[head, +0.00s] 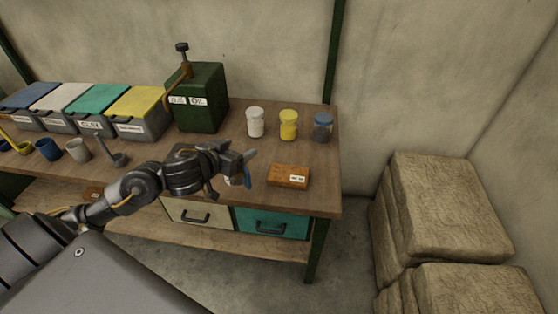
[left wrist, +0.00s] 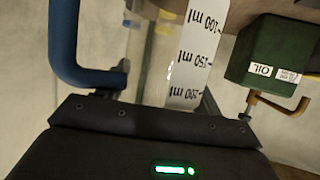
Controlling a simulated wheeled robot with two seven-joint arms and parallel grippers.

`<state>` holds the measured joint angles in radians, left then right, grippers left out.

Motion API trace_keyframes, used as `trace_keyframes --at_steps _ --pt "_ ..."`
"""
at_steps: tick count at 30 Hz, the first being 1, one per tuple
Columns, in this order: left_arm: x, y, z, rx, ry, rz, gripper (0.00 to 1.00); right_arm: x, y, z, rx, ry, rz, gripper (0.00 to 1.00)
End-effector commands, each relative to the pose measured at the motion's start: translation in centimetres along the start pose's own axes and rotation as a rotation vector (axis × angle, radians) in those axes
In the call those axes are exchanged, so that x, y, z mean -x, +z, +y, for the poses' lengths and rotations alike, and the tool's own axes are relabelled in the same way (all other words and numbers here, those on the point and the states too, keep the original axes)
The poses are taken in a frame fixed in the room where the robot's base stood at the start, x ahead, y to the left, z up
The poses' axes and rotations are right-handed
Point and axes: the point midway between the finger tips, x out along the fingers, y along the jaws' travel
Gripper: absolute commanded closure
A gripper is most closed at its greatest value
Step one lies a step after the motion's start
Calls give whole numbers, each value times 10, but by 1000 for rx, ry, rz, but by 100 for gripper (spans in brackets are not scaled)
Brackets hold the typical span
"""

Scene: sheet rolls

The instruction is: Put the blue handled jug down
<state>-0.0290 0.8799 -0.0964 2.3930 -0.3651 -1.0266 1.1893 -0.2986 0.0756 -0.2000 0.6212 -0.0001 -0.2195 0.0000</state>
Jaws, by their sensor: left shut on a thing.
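My left gripper (head: 245,162) is shut on the blue handled jug and is over the front part of the workbench, near its right end. In the head view only a blue part of the jug (head: 246,178) shows beside the fingers. The gripper hides the rest. In the left wrist view the jug's thick blue handle (left wrist: 62,45) is at the left, beside a white scale strip (left wrist: 192,58) marked in ml. I cannot tell whether the jug's base touches the bench. My right gripper is not in view.
The wooden workbench (head: 225,190) holds an orange-brown box (head: 288,175) just right of the gripper. Cups and lidded bins stand left. Stacked bales (head: 445,205) are at right.

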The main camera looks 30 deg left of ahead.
Motion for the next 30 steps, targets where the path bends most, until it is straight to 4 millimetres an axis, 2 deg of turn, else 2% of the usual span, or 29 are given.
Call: trace_keyframes --at_steps 8,11,19,21,25,30 --pt "-3 3 -10 16 -38 1 59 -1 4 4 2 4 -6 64" --pt "-18 5 -21 16 -40 0 59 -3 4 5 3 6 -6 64" --pt "-80 11 -65 17 -40 2 59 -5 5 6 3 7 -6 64" --pt "-95 24 -71 18 -37 -2 59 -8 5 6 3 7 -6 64" --pt "-116 36 -83 18 -37 0 59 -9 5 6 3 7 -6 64" --pt "-130 45 -90 16 -35 2 59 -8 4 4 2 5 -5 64"
